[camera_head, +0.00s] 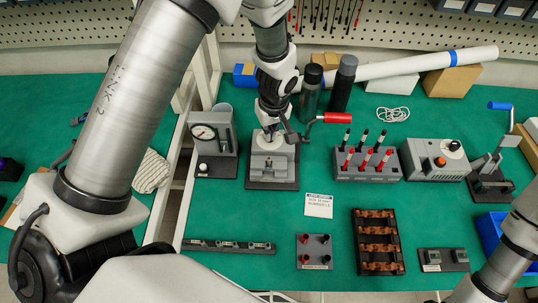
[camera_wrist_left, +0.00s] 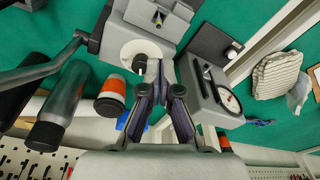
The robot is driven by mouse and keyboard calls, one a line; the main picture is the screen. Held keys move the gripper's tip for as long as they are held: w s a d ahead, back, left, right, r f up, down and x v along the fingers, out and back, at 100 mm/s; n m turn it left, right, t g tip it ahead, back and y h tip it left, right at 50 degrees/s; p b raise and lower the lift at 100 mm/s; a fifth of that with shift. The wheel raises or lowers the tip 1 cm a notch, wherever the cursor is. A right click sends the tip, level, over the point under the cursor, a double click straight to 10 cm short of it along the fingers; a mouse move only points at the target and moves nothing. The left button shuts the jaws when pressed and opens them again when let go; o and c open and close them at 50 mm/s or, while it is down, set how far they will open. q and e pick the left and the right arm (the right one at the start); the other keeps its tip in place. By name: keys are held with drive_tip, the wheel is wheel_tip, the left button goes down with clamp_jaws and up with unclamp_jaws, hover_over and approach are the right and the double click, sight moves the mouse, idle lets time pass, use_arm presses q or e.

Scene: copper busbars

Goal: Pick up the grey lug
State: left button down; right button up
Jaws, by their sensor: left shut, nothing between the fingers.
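Small grey metal pieces sit in a row on a long dark strip (camera_head: 229,246) at the front left of the bench in the head view. I cannot tell whether one of them is the grey lug. My left gripper (camera_head: 271,137) is shut and empty, pointing down at the back of the grey press (camera_head: 271,163). In the left wrist view its fingers (camera_wrist_left: 163,82) are together beside the press's round white part (camera_wrist_left: 141,54). No lug shows clearly in that view. My right arm enters at the lower right of the head view; its gripper is out of frame.
A gauge box (camera_head: 211,143) stands left of the press, and its red-handled lever (camera_head: 335,118) reaches right. Dark bottles (camera_head: 342,84) stand behind. A rack of red and black tools (camera_head: 366,163) is to the right. Copper busbars (camera_head: 379,247) lie in a dark tray in front.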

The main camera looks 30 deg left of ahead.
idle(0.4)
use_arm(q)
drive_tip(key=c, duration=1.2)
unclamp_jaws()
drive_tip(key=shift+c, duration=0.2)
drive_tip(key=shift+o, duration=0.4)
drive_tip(key=shift+s+m, duration=0.1)
drive_tip(key=shift+m, duration=0.7)
drive_tip(key=m+h+b, duration=0.1)
drive_tip(key=m+b, duration=0.2)
drive_tip(key=b, duration=0.3)
hover_over(269, 158)
drive_tip(key=shift+g, duration=0.4)
drive_tip(key=f, duration=0.6)
drive_tip(key=shift+w+a, duration=0.2)
drive_tip(key=shift+w+f+p, duration=0.1)
drive_tip(key=shift+f+p, duration=0.2)
wheel_tip(269, 158, down, 6)
drive_tip(key=shift+d+r+p, duration=0.1)
drive_tip(key=shift+p, duration=0.9)
drive_tip(key=shift+f, duration=0.3)
drive_tip(key=shift+r, duration=0.1)
clamp_jaws()
